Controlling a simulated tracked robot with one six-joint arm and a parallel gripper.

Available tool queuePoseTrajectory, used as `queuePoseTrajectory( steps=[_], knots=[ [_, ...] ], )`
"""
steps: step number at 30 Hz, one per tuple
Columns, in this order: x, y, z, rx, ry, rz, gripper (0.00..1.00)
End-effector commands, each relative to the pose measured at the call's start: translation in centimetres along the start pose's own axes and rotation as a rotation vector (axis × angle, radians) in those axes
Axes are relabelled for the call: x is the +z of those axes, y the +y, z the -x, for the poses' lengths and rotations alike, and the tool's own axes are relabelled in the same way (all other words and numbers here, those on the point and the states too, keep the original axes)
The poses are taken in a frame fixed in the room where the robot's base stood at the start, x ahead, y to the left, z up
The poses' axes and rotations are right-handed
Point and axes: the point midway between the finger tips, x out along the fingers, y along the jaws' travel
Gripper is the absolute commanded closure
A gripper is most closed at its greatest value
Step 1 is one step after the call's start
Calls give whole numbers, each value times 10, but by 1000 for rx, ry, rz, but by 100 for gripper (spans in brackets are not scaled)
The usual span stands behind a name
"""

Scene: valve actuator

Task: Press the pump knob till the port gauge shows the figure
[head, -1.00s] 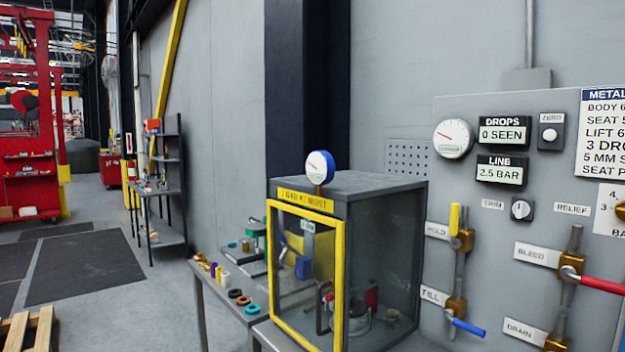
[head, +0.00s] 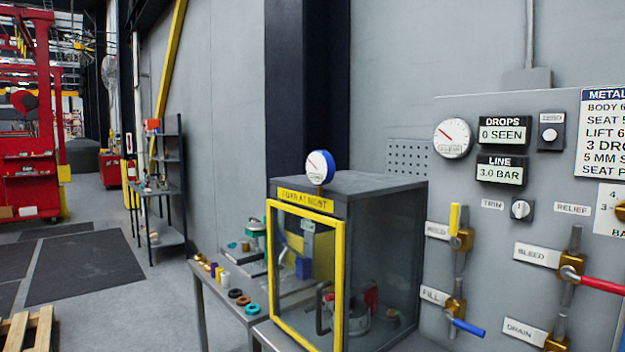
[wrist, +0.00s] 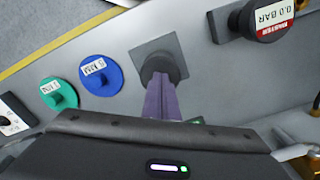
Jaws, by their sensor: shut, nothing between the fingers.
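In the wrist view my gripper (wrist: 161,88) is shut, its purple fingers together and empty. Its tips are at a dark round knob (wrist: 157,62) on a square grey plate, seemingly touching it; the fingers partly hide it. I see no label naming it the pump knob. In the head view a LINE display (head: 500,171) reads 3.0 BAR. A round dial (head: 452,138) hangs on the panel and another blue-rimmed dial (head: 320,167) stands on the cabinet; their figures are too small to read. I cannot tell which is the port gauge. My gripper is not in the head view.
A blue disc (wrist: 100,75) and a green disc (wrist: 59,94) lie left of the knob. A black fitting labelled 0.0 BAR (wrist: 262,20) is to its right. The yellow-framed glass cabinet (head: 388,240) stands beside the panel. A DROPS display (head: 505,135) reads 0 SEEN.

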Motion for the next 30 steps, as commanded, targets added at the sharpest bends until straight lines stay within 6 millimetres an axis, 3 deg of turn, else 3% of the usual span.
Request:
queuePoseTrajectory(
  steps=[18, 30],
  knots=[
    [1, 0, -14, 1, -3, 0, 100],
    [1, 0, 0, 1, -2, 0, 100]
  ],
)
